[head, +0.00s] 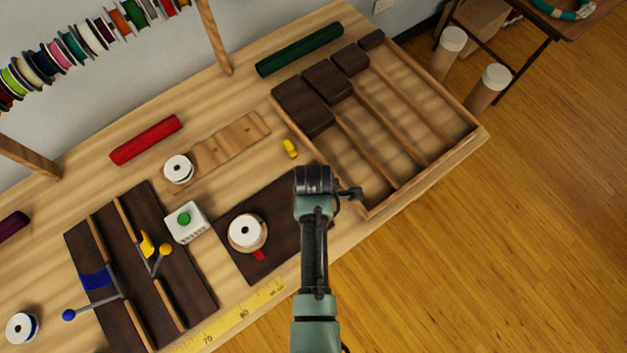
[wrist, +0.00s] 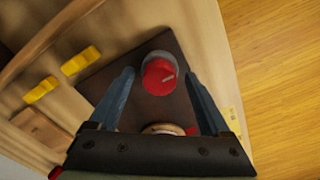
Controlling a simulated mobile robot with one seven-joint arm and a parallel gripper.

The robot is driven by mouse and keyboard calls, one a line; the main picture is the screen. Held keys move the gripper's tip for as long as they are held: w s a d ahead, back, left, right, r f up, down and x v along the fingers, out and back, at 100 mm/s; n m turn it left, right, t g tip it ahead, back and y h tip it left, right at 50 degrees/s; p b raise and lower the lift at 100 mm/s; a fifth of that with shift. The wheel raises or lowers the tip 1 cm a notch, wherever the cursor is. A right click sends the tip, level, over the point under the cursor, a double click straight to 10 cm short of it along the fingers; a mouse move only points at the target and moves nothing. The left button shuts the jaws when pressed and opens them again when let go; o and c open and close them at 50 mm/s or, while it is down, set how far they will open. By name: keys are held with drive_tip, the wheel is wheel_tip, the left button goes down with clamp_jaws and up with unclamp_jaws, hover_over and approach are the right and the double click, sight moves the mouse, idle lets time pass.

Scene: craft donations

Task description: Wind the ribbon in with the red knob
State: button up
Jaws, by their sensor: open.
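The red knob (wrist: 158,77) is round, with a pale mark on its top, and stands on a dark brown board (wrist: 118,52). In the wrist view it lies between the two blue fingers of my open gripper (wrist: 159,73), with a gap on each side. In the head view my arm hides the knob. The board (head: 225,251) also carries a white spool (head: 246,231) on a wooden base, with a small red piece (head: 259,255) beside it. Only an edge of that spool shows in the wrist view, behind the gripper body. I cannot make out the ribbon.
A divided wooden tray (head: 438,112) with dark blocks stands right of the board. A white box with a green button (head: 184,221) and a dark lever panel (head: 140,279) are left. A yellow piece (head: 289,149) lies behind. A yellow ruler (head: 235,318) runs along the front edge.

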clamp_jaws()
idle(0.4)
drive_tip(key=shift+r+m, duration=0.1)
drive_tip(key=shift+m, duration=0.2)
drive_tip(key=m+p, duration=0.2)
drive_tip(key=m, duration=0.3)
drive_tip(key=shift+m, duration=0.3)
drive_tip(key=m+p, duration=0.2)
drive_tip(key=m, duration=0.4)
drive_tip(key=m+p, duration=0.1)
drive_tip(key=m, duration=0.5)
drive_tip(key=shift+m, duration=0.4)
drive_tip(key=m, duration=0.5)
drive_tip(key=shift+m, duration=0.3)
